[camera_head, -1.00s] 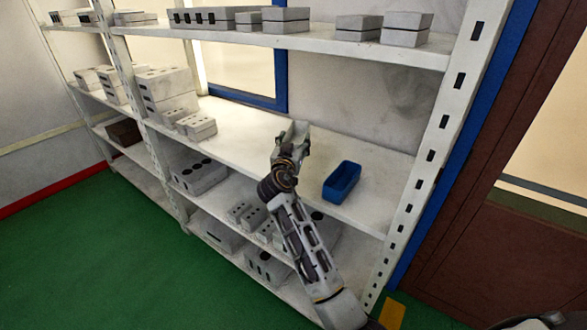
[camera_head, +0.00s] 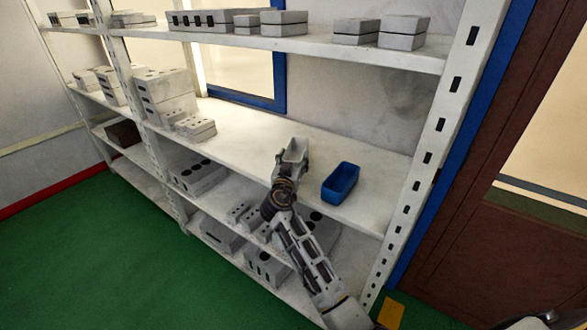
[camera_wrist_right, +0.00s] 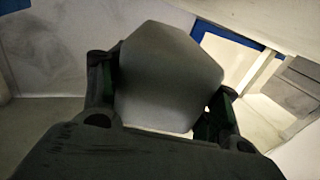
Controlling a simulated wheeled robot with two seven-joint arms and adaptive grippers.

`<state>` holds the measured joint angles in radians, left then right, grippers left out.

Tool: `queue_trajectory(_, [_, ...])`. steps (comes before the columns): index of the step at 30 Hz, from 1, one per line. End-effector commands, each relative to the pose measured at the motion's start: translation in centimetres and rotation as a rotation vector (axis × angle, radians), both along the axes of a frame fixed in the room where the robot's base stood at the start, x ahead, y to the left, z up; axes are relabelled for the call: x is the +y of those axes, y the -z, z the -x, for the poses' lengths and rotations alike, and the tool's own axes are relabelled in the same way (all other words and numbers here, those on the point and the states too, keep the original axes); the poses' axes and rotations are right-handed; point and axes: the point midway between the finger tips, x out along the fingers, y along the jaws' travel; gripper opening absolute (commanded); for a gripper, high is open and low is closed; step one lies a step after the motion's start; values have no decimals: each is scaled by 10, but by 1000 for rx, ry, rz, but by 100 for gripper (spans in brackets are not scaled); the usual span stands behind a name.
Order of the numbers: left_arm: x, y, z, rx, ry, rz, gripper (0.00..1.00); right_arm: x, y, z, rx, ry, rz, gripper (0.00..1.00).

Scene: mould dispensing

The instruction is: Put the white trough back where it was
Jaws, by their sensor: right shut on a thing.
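The white trough (camera_head: 294,150) is at the end of my right arm in the head view, over the middle shelf board. My right gripper (camera_head: 289,168) is shut on it. In the right wrist view the trough's pale end face (camera_wrist_right: 170,78) sits between the two dark fingers of the gripper (camera_wrist_right: 165,105). Whether the trough touches the shelf (camera_head: 250,150) is hard to tell. My left gripper is not in view.
A blue trough (camera_head: 341,182) stands on the same shelf, just right of the white trough. Grey mould blocks (camera_head: 195,126) stand further left on this shelf. Several blocks sit on the shelves above and below. The board behind and between is bare.

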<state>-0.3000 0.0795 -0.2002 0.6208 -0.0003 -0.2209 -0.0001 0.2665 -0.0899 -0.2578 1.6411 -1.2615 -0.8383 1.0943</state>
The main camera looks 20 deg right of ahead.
Motion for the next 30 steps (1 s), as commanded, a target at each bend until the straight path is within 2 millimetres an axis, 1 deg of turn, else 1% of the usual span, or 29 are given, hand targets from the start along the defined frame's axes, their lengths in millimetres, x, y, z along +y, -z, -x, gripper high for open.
queue_trajectory(12, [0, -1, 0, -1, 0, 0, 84, 0, 4, 0, 0, 0, -1, 36])
queue_trajectory(14, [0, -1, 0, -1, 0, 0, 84, 0, 8, 0, 1, -1, 0, 36])
queue_trajectory(21, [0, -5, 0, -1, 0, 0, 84, 0, 31, 0, 1, -1, 2, 36])
queue_trajectory(24, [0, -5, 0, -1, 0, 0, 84, 0, 38, 0, 0, -1, 1, 36])
queue_trajectory(30, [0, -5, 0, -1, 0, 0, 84, 0, 40, 0, 0, -1, -1, 36])
